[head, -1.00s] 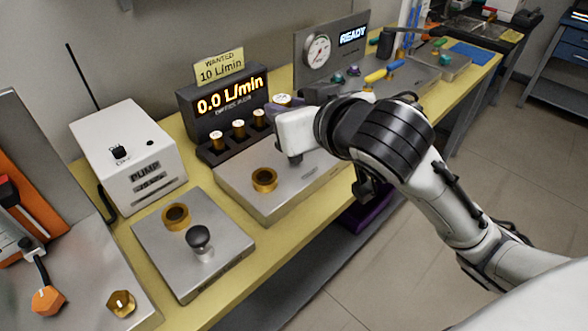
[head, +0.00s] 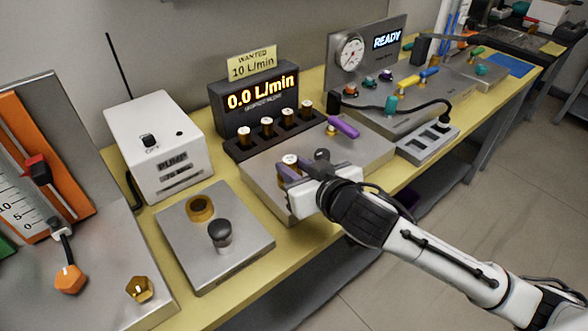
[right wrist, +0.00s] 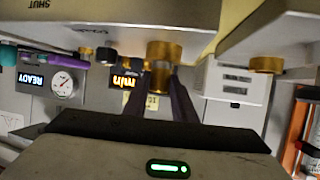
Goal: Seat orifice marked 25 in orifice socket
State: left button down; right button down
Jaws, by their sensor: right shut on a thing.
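In the right wrist view, which is upside down, the orifice (right wrist: 159,77) sits between the fingers (right wrist: 160,98), in line with the wider brass orifice socket (right wrist: 163,50) on the metal plate (head: 260,170). The orifice appears to meet the socket; how deep it sits I cannot tell. My left gripper is not in view.
Several other orifices stand in the dark rack (head: 232,150) before the display (head: 255,98) reading 0.0 L/min. A purple handle (head: 342,127) lies right of the gripper. The pump (head: 158,145) and a plate with a black knob (head: 220,232) stand left.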

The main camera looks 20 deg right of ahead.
jog(key=shift+f, duration=0.1)
jog(key=c, duration=1.5)
grip_release()
jog(key=shift+f, duration=0.1)
jog(key=shift+o, duration=0.2)
jog(key=shift+s+r, duration=0.15)
jog(key=shift+r, duration=0.1)
jog(key=p+v, duration=0.2)
jog(key=v, duration=0.9)
jog(key=shift+s, duration=0.35)
jog(key=shift+d, duration=0.1)
